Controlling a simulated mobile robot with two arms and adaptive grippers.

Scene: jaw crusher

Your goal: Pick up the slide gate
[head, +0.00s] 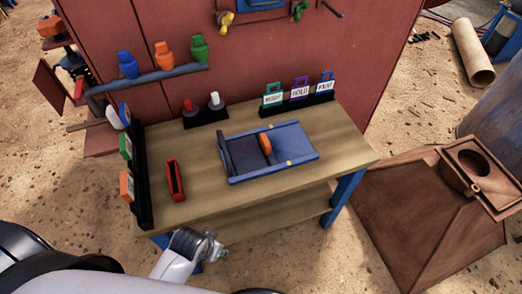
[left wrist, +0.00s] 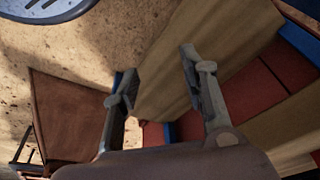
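The slide gate appears to be the dark plate (head: 245,154) with an upright orange handle (head: 265,144), sitting in a blue frame (head: 290,167) on the wooden table (head: 200,203). My left gripper (head: 214,246) is in front of the table's near edge, apart from the gate and to its lower left. In the left wrist view, its two fingers (left wrist: 158,85) are spread with nothing between them; the gate cannot be made out there. My right gripper is not in view.
A red open holder (head: 175,181) lies left of the frame. Labelled tags (head: 299,90) stand at the back, and a black rack (head: 140,175) lines the left edge. Red and white knobbed pieces (head: 204,110) stand behind. A rusty hopper (head: 430,210) is at right.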

